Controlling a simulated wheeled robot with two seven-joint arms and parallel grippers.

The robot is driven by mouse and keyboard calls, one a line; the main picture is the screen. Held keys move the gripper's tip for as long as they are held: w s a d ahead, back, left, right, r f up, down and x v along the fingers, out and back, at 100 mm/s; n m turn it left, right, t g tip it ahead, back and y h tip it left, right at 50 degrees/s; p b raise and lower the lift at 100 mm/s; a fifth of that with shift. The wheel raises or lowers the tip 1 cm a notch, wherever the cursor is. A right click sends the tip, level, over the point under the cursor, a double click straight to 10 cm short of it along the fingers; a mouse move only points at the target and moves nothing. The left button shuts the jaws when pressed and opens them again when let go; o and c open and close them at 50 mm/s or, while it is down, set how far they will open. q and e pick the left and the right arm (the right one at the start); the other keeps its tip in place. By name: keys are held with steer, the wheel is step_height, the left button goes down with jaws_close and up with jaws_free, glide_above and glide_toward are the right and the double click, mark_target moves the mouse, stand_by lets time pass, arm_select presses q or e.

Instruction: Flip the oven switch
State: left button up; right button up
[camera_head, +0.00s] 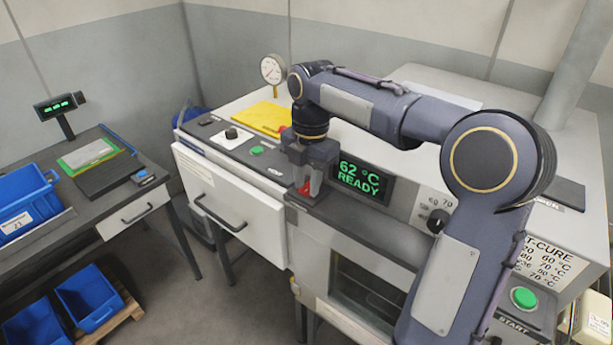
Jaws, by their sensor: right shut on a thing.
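The oven (421,205) stands at the centre right, with a display (361,180) reading "62 °C READY" in green. My right gripper (306,184) points down at the front edge of the control panel, just left of the display. It is shut on a small red switch (305,188), of which only a bit shows between and beside the fingers. The fingers hide the rest, so I cannot tell which way the switch is tilted. My left gripper is not in view.
Left of my gripper the panel has a green button (256,151) and a black knob (231,133). A green START button (523,298) is at right. Blue bins (25,197) stand at left.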

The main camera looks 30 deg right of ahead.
steer(key=shift+w+d+r+g+y, duration=0.1)
steer(key=shift+d+r+g+y, duration=0.15)
steer(key=shift+y, duration=0.25)
steer(key=shift+f+y, duration=0.25)
steer(key=shift+y, duration=0.05)
steer(key=shift+g, duration=0.25)
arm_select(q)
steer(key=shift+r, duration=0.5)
arm_select(e)
steer(key=shift+r, duration=0.1)
steer(key=o, duration=1)
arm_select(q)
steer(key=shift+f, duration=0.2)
arm_select(e)
steer(key=v, duration=0.7)
steer(key=shift+d+r, duration=0.15)
steer(key=shift+r, duration=0.2)
